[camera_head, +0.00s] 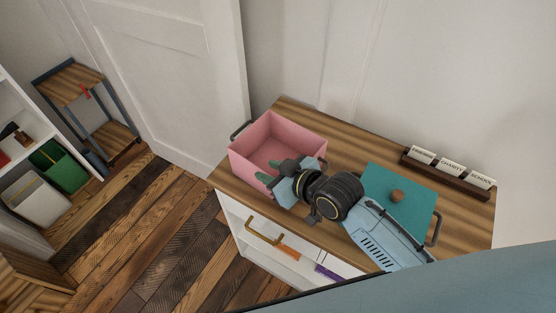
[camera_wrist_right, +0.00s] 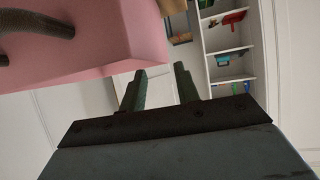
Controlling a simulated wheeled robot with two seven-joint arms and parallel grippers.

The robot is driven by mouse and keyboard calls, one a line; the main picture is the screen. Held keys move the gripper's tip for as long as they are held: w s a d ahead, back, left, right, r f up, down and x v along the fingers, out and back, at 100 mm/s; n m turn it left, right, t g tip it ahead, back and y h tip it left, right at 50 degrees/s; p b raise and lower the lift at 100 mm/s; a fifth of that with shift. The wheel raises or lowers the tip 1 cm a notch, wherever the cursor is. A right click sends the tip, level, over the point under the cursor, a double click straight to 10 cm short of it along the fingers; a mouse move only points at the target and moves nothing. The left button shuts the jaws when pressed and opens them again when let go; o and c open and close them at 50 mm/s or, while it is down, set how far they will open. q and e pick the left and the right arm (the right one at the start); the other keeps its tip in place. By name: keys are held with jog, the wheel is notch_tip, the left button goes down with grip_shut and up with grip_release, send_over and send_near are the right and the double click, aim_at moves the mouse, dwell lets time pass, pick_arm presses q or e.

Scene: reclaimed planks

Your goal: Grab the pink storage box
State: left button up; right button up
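The pink storage box (camera_head: 242,163) stands open and upright on the wooden top of a white cabinet in the head view. A dark handle (camera_head: 240,130) shows at its left side. My right gripper (camera_head: 273,175) is at the box's near right part, with its fingers overlapping the box in the picture. In the right wrist view the fingers (camera_wrist_right: 160,80) are apart with nothing between them. The box wall (camera_wrist_right: 100,35) and a dark curved handle (camera_wrist_right: 38,22) show there at upper left, apart from the fingers in the picture. My left gripper is not in view.
A teal flat-topped thing (camera_head: 385,185) with a brown knob lies right of the box, partly behind my right arm. A rack of labelled cards (camera_head: 449,174) stands at the back right. A white door (camera_head: 175,75) and shelves with bins (camera_head: 60,165) are at left.

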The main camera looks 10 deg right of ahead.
aim_at(261, 170)
jog(key=x, duration=0.4)
jog(key=shift+w+a, duration=0.15)
jog(key=shift+c, duration=0.2)
grip_shut()
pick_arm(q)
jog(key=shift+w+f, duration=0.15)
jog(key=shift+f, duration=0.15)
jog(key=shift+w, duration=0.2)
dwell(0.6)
